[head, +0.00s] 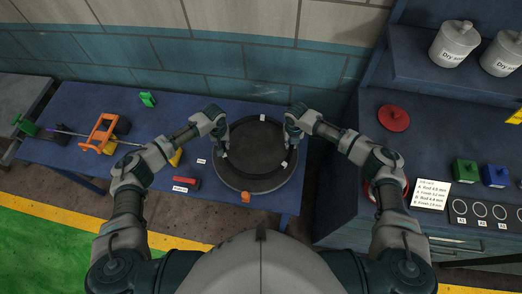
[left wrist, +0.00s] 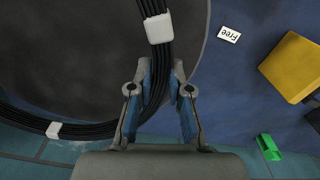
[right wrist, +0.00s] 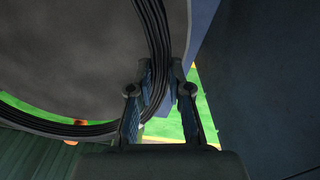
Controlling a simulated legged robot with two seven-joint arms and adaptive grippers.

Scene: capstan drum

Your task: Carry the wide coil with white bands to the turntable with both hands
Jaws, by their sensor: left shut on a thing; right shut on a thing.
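The wide black coil with white bands (head: 262,117) is over the round dark grey turntable (head: 256,187), inside its outline in the head view. In both wrist views the coil extends past the disc's edge and seems raised above it; the gap's height is unclear. My left gripper (head: 222,146) is shut on the coil's left side; the left wrist view shows the strands (left wrist: 157,80) between its fingers beside a white band. My right gripper (head: 292,137) is shut on the coil's right side, with strands (right wrist: 158,60) between its fingers.
A "Free" label (left wrist: 229,34) lies near the disc. A dark cabinet (head: 345,200) stands to the right.

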